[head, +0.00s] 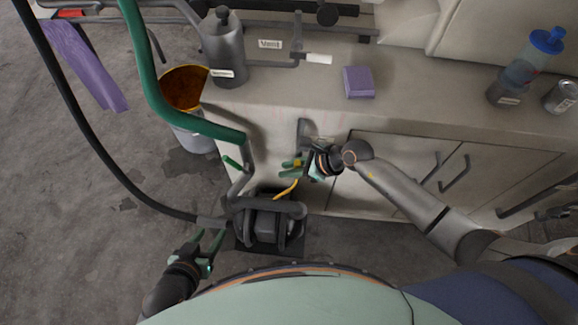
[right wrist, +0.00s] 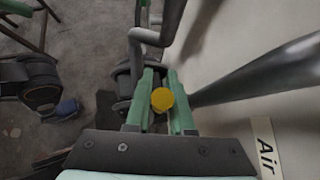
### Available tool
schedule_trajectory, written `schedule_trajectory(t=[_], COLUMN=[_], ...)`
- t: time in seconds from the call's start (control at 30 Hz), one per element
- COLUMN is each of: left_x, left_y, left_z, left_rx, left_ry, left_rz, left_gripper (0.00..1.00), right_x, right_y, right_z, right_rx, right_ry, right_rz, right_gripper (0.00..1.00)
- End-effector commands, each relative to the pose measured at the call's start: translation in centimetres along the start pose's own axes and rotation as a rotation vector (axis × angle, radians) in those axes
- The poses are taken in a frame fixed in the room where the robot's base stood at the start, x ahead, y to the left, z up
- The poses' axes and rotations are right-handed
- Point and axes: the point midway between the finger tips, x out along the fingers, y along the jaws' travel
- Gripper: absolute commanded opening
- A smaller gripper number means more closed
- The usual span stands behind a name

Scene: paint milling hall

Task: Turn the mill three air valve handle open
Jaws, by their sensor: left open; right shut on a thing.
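The air valve handle shows as a yellow piece (head: 298,163) at the front of the grey bench, beside a short grey vertical pipe. In the right wrist view its round yellow end (right wrist: 162,100) sits between the two green fingers. My right gripper (head: 291,168) is shut on it; the fingers hide part of the handle, and I cannot tell its angle. A white label reading "Air" (right wrist: 265,148) is on the wall close by. My left gripper (head: 212,243) is open and empty, low at the left of the pump.
A dark pump (head: 265,222) with a black hose (head: 95,150) stands on the floor below the valve. A green pipe (head: 150,80) and a bucket (head: 190,135) are at left. The bench (head: 440,105) holds a purple block (head: 359,82), a grey bottle (head: 224,55) and a blue-capped bottle (head: 530,62).

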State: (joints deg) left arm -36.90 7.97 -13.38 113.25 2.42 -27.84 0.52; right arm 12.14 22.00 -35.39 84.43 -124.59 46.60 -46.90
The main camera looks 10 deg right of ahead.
Motion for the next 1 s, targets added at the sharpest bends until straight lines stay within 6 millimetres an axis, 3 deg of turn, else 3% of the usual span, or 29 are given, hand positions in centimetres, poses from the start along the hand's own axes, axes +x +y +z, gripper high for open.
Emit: schedule_trajectory(t=[0.03,0.07,0.3,0.67,1.0], left_x=[0.0,0.0,0.0,-0.2,-0.9], left_y=[0.0,0.0,0.0,0.0,-0.6], left_z=[0.0,0.0,0.1,-0.2,-1.0], left_rx=[-0.001,-0.001,-0.001,-0.001,-0.002], left_ry=[-0.001,-0.001,-0.002,-0.002,0.008], left_rz=[0.000,0.000,-0.001,-0.001,-0.016], left_gripper=[0.51,0.51,0.51,0.51,0.51], right_x=[0.0,0.0,0.0,-0.8,-7.6], right_y=[0.0,0.0,0.0,0.0,0.0], right_z=[-0.2,-0.2,-0.1,0.0,-0.1], right_rx=[-0.001,-0.001,-0.001,-0.001,-0.004], right_ry=[0.006,0.005,0.002,0.001,0.004], right_rz=[0.001,0.001,0.001,-0.001,-0.001], right_gripper=[0.00,0.24,0.51,0.51,0.51])
